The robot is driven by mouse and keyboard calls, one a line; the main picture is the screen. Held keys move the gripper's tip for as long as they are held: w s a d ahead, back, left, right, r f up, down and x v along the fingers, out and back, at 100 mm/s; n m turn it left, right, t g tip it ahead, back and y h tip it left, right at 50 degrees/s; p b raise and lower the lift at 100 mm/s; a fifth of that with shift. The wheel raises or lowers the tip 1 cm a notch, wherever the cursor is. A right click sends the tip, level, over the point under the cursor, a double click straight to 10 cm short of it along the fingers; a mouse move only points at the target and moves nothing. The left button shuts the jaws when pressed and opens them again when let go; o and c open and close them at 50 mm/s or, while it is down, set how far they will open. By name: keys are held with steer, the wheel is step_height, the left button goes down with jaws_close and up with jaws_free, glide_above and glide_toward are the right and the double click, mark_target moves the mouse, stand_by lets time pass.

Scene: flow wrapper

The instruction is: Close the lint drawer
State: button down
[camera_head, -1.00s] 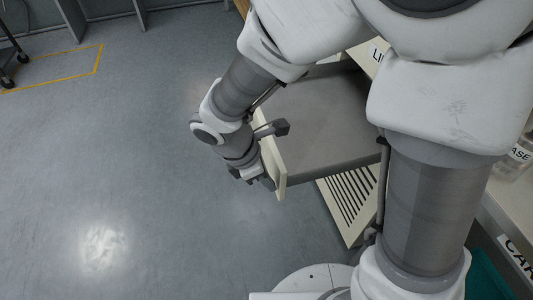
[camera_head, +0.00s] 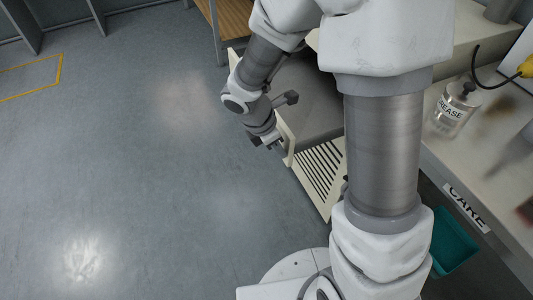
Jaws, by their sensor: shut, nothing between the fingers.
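The lint drawer (camera_head: 308,98) is a grey-floored drawer with a cream front panel (camera_head: 286,138), standing out from the machine at the upper middle. Part of it is hidden behind my arm. My gripper (camera_head: 274,146) is at the outer face of the front panel, low near its near end. It is shut and holds nothing. I cannot tell whether it touches the panel.
A slatted vent panel (camera_head: 322,175) is below the drawer. A bench (camera_head: 483,150) at right carries a labelled grease bottle (camera_head: 455,108). A teal bin (camera_head: 452,243) stands beneath it. The floor (camera_head: 140,150) at left is clear.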

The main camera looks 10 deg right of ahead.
steer(key=w+d+p, duration=0.2)
steer(key=d+p, duration=0.1)
steer(key=d, duration=0.7)
steer(key=w+d+p, duration=0.3)
steer(key=d, duration=0.7)
steer(key=shift+w, duration=0.35)
steer(key=shift+a, duration=0.2)
